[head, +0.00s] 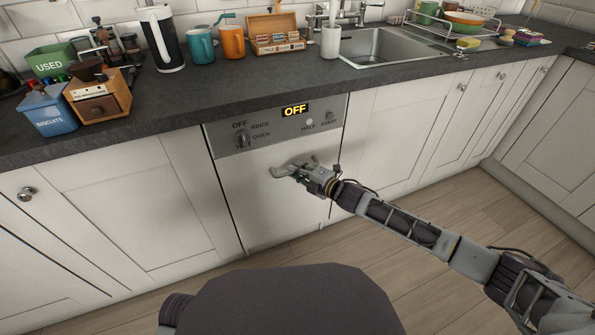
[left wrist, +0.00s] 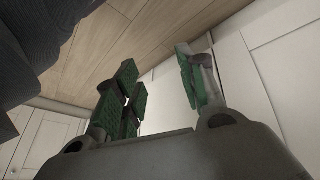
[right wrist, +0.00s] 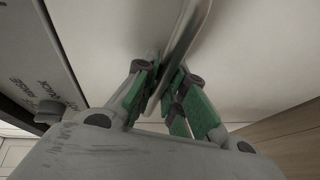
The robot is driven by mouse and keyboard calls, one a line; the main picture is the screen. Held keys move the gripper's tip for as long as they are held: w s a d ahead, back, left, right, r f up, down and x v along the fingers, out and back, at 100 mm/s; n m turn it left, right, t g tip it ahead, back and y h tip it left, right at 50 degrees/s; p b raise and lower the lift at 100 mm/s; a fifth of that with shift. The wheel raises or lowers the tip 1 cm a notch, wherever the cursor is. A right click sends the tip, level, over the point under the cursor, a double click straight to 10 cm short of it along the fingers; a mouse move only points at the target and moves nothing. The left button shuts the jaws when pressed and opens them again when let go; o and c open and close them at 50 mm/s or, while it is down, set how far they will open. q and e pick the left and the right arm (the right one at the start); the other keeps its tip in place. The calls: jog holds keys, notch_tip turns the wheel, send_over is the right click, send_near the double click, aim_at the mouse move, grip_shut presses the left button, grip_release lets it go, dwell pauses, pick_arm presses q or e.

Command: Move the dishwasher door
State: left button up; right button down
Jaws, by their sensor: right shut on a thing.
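The dishwasher door (head: 265,208) is a white panel under a grey control strip (head: 275,126) with an "OFF" display, and it looks closed and upright. My right gripper (head: 292,172) is at the upper part of the door. In the right wrist view the fingers of my right gripper (right wrist: 160,95) are shut on the metal bar handle (right wrist: 188,32) of the door (right wrist: 250,60).
The worktop (head: 200,95) above carries a kettle (head: 162,38), mugs (head: 202,45), a tea box (head: 276,35), a sink (head: 385,46) and a dish rack. White cupboards flank the dishwasher. The wooden floor (head: 440,215) in front of it is clear at the right.

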jog(key=shift+s+f, duration=0.1)
jog(key=shift+f, duration=0.05)
pick_arm(q)
jog(key=shift+t+h, duration=0.4)
jog(key=shift+t, duration=0.2)
jog(key=shift+w+d+f+b, duration=0.15)
jog(key=shift+f+b, duration=0.25)
jog(key=shift+f, duration=0.45)
jog(key=shift+d+f+b, duration=0.3)
jog(key=shift+f+b, duration=0.1)
jog(key=shift+f, duration=0.5)
jog(key=shift+w+d+f+b, duration=0.15)
jog(key=shift+f+b, duration=0.25)
jog(key=shift+f, duration=0.45)
pick_arm(e)
jog(key=s+d+f, duration=0.2)
jog(key=s+f, duration=0.2)
jog(key=s, duration=0.4)
jog(key=s+d+f, duration=0.3)
jog(key=s+f, duration=0.1)
jog(key=s, duration=0.4)
jog(key=s+d+f+t, duration=0.1)
jog(key=s+d+f, duration=0.2)
jog(key=s, duration=0.5)
jog(key=shift+s+f+y, duration=0.15)
jog(key=shift+f+y, duration=0.25)
jog(key=shift+f, duration=0.25)
pick_arm(q)
jog(key=shift+s, duration=0.1)
